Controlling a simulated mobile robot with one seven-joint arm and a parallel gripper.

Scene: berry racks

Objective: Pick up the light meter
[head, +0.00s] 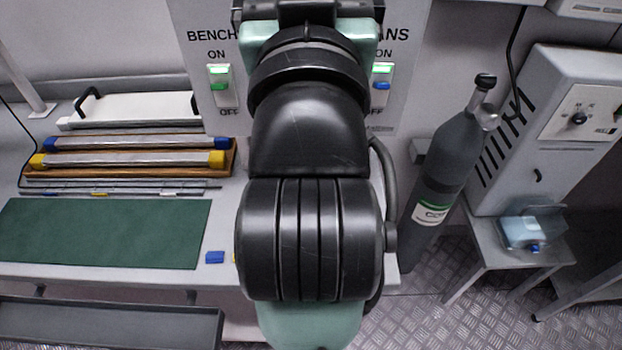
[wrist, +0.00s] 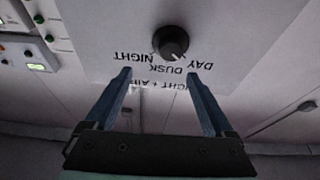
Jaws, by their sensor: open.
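I cannot make out a light meter in either view. My gripper (wrist: 160,92) is open and empty in the wrist view, its two blue-grey fingers apart. It points toward a pale wall panel (wrist: 215,25) with a black knob (wrist: 171,43) and upside-down lettering "DAY DUSK NIGHT". The knob shows just beyond the space between the fingertips. In the head view my arm fills the middle and hides part of the bench and the wall panel; the gripper itself does not show there.
A bench (head: 120,272) at left holds a green mat (head: 105,232), a wooden tray (head: 232,160) of bars, and a small blue block (head: 214,257). A switch panel (head: 205,55) is behind my arm. A dark gas cylinder (head: 447,160) and a small table (head: 490,254) stand at right.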

